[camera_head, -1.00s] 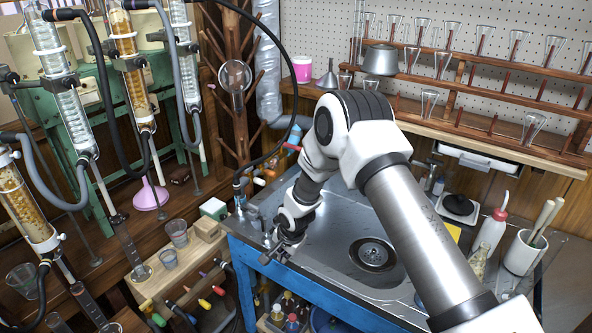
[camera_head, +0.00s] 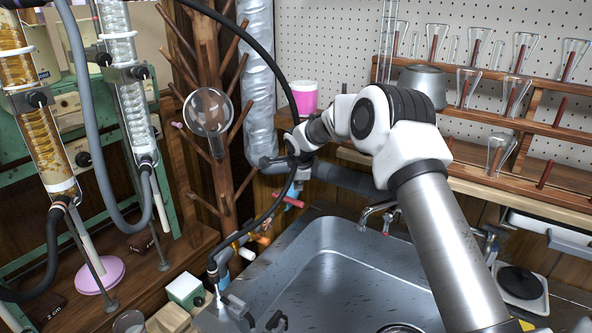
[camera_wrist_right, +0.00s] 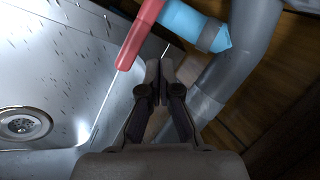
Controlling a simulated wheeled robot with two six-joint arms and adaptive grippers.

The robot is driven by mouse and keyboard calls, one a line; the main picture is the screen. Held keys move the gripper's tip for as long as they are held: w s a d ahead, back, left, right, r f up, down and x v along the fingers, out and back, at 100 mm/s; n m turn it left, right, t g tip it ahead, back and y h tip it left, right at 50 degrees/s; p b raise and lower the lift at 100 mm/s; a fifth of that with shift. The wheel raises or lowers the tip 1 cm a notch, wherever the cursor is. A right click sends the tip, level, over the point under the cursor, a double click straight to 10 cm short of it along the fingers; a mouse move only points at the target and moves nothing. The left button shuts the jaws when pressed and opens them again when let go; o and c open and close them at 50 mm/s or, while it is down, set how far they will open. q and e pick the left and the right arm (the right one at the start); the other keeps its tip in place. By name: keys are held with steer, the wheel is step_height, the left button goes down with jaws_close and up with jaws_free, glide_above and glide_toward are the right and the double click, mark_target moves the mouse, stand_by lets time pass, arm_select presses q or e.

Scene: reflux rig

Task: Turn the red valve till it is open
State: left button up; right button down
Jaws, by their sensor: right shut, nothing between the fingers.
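The red valve (camera_head: 291,200) is a red lever on a light-blue pipe body (camera_head: 297,188), behind the sink's back left corner. In the right wrist view the red lever (camera_wrist_right: 138,36) slants across the upper middle, roughly crosswise to the blue body (camera_wrist_right: 190,22). My left gripper is not in view.
A grey pipe (camera_wrist_right: 240,60) runs close to the fingers' right. The steel sink (camera_head: 345,265) lies in front. A black hose (camera_head: 293,100) hangs past the valve. A wooden peg rack (camera_head: 215,130) with a flask (camera_head: 208,111) stands left. A pink cup (camera_head: 304,97) stands behind.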

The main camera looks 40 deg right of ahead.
mark_target(296, 200)
steer(key=shift+s+a+r, duration=0.15)
steer(key=shift+r, duration=0.1)
steer(key=shift+s+a+r, duration=0.1)
steer(key=shift+s+r, duration=0.15)
steer(key=shift+s, duration=0.5)
steer(key=f+b, duration=0.1)
steer(key=f, duration=0.1)
steer(key=w+f+b, duration=0.1)
steer(key=f, duration=0.1)
steer(key=w+f+b, duration=0.1)
steer(key=f+b, duration=0.1)
steer(key=shift+a, duration=0.1)
steer(key=a, duration=0.2)
steer(key=a+b, duration=0.1)
steer(key=a, duration=0.2)
steer(key=w+a+b, duration=0.1)
steer(key=a, duration=0.1)
steer(key=shift+a+r, duration=0.15)
steer(key=shift+a, duration=0.1)
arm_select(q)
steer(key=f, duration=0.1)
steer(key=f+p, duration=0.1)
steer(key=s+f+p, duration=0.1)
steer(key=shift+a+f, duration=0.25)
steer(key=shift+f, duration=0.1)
arm_select(e)
steer(key=r, duration=0.3)
steer(key=s+d+r, duration=0.1)
steer(key=shift+r, duration=0.2)
